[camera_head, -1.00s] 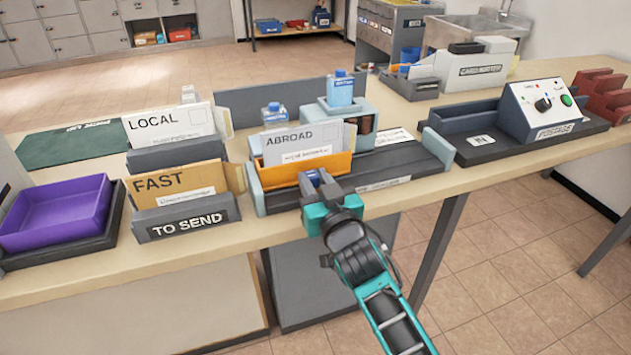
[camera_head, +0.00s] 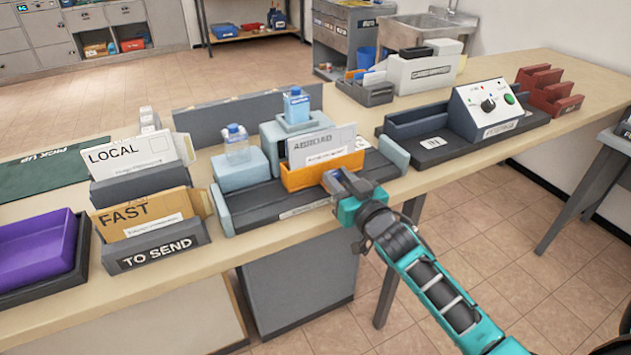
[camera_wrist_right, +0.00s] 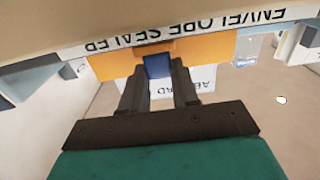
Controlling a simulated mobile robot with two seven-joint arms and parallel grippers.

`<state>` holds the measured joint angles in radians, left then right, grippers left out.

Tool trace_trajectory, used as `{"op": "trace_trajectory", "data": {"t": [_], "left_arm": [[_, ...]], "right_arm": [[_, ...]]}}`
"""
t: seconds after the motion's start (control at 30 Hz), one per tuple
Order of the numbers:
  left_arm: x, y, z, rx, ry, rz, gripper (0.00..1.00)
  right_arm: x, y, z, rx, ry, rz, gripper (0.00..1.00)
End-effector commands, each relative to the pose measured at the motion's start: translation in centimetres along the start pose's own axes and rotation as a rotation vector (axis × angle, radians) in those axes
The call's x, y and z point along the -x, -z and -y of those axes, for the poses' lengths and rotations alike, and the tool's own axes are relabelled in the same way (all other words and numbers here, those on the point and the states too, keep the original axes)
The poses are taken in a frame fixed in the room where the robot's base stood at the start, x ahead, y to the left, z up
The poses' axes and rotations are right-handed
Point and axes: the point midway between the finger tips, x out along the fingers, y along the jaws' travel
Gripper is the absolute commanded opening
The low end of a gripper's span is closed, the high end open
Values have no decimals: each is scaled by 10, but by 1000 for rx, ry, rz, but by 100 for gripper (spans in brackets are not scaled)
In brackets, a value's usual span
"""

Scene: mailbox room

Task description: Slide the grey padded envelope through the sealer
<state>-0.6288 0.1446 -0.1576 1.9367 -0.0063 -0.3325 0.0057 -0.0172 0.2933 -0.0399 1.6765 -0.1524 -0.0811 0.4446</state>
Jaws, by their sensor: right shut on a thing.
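A pale grey envelope marked ABROAD (camera_head: 318,147) stands upright in an orange carriage (camera_head: 300,179) on the dark track of the envelope sealer (camera_head: 262,208). The carriage is right of the track's middle, in front of the sealer's pale blue housing (camera_head: 270,142). My right gripper (camera_head: 341,182) is at the carriage's front, shut on its blue tab. In the right wrist view the blue tab (camera_wrist_right: 157,66) sits between the two fingers, against the orange carriage (camera_wrist_right: 205,47); part of the envelope (camera_wrist_right: 188,86) shows beyond. My left gripper is not in view.
Left of the sealer stand the LOCAL envelope (camera_head: 128,158) and FAST envelope (camera_head: 140,213) in grey holders, and a purple tray (camera_head: 38,245). Bottles (camera_head: 236,140) stand on the sealer's blocks. Right is a postage machine (camera_head: 487,112). Bare table lies in front of it.

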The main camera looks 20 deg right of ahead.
Motion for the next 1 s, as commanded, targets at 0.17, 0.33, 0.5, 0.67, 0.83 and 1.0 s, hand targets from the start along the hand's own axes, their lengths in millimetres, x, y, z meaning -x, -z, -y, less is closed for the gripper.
{"op": "trace_trajectory", "data": {"t": [0.17, 0.33, 0.5, 0.67, 0.83, 1.0], "left_arm": [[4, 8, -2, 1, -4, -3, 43], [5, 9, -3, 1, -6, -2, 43], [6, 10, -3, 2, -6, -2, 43], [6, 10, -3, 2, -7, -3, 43], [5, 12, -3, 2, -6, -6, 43], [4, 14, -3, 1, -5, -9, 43]], "right_arm": [[-1, 3, -34, 6, -2, -3, 0], [-1, 3, -58, 4, -1, -4, 0], [-1, 3, -74, 3, 0, -5, 0], [-1, 3, -83, 2, 0, -5, 0], [-1, 3, -87, 1, -1, -6, 0], [-1, 3, -88, 2, -3, -7, 0]]}}
